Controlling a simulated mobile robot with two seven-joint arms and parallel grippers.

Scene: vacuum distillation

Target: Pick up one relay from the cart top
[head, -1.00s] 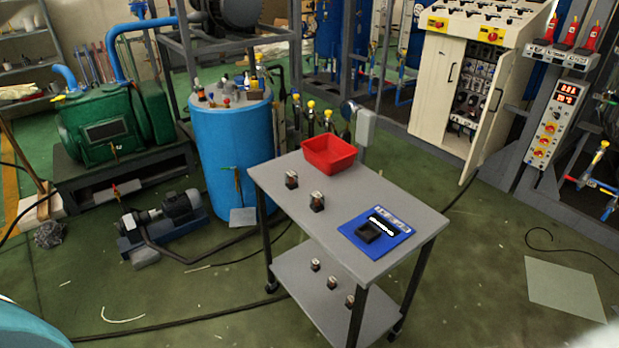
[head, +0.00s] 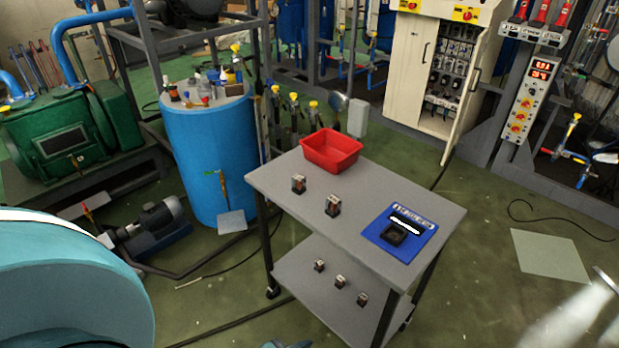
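Two small relays stand apart on the grey cart top (head: 375,192): one relay (head: 298,184) nearer the left edge, and another relay (head: 332,206) to its right and closer to the front edge. Both look dark at the base with clear, brownish bodies. Nothing touches them. Neither gripper can be made out in the head view. A large teal and white rounded part of mine fills the lower left. A small dark piece at the bottom edge is too cut off to identify.
A red bin (head: 331,152) stands at the cart's back edge. A blue board (head: 412,246) with a black block lies at the right end. Three more relays (head: 340,282) sit on the lower shelf (head: 300,268). A blue drum (head: 207,165) stands behind left.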

